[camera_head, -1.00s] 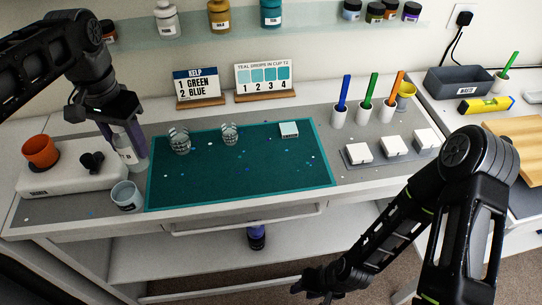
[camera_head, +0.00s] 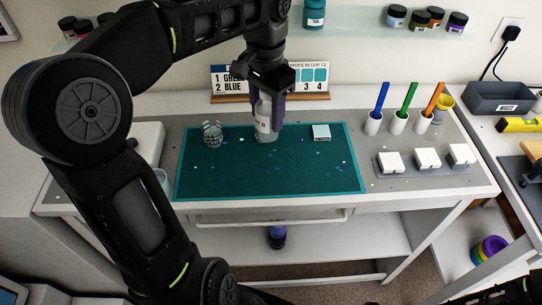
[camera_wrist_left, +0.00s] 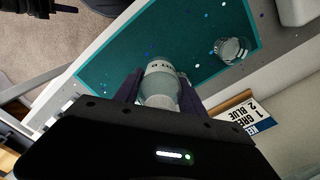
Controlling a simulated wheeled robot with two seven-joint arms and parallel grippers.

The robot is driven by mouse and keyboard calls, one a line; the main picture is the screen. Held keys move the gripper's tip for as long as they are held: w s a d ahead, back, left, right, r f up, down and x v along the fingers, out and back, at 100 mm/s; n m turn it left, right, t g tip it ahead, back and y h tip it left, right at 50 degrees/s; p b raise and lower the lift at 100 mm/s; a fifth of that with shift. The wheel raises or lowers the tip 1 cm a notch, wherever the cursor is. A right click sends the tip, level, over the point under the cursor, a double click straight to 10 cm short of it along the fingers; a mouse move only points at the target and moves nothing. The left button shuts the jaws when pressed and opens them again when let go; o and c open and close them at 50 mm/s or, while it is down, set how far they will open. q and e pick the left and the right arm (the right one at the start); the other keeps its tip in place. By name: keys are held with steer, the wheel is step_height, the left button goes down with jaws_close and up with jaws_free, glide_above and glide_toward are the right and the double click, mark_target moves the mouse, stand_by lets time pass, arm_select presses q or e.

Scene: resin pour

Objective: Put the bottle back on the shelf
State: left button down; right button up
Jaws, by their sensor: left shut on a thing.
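My left gripper (camera_head: 268,92) is shut on a pale, translucent bottle (camera_head: 265,128) with a white label. It holds the bottle nearly upright over the teal mat (camera_head: 300,175); I cannot tell whether its base touches the mat. In the left wrist view the bottle (camera_wrist_left: 160,82) sits between the two dark fingers. The glass shelf (camera_head: 355,40) runs along the back wall, above and behind the gripper. A teal bottle (camera_head: 314,14) stands on it; my arm hides much of its left part.
Sign cards (camera_head: 314,76) stand behind. Holders with coloured sticks (camera_head: 373,124) and white blocks (camera_head: 391,162) are at right. Small jars (camera_head: 396,17) sit on the shelf's right part.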

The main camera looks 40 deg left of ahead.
arm_select(q)
steer(key=m, duration=0.1)
steer(key=a+m+p, duration=0.1)
steer(key=r+m, duration=0.1)
steer(key=m, duration=0.1)
steer(key=shift+s+a, duration=0.3)
steer(key=shift+a, duration=0.1)
steer(key=shift+s+a+m+p, duration=0.2)
steer(key=shift+a+m+p, duration=0.3)
steer(key=shift+m, duration=0.7)
steer(key=shift+a, duration=0.1)
step_height(320, 180, down, 6)
steer(key=shift+f, duration=0.1)
step_height(320, 180, down, 4)
steer(key=shift+r+p, duration=0.25)
steer(key=shift+p, duration=0.05)
steer(key=shift+f, duration=0.1)
steer(key=shift+f, duration=0.1)
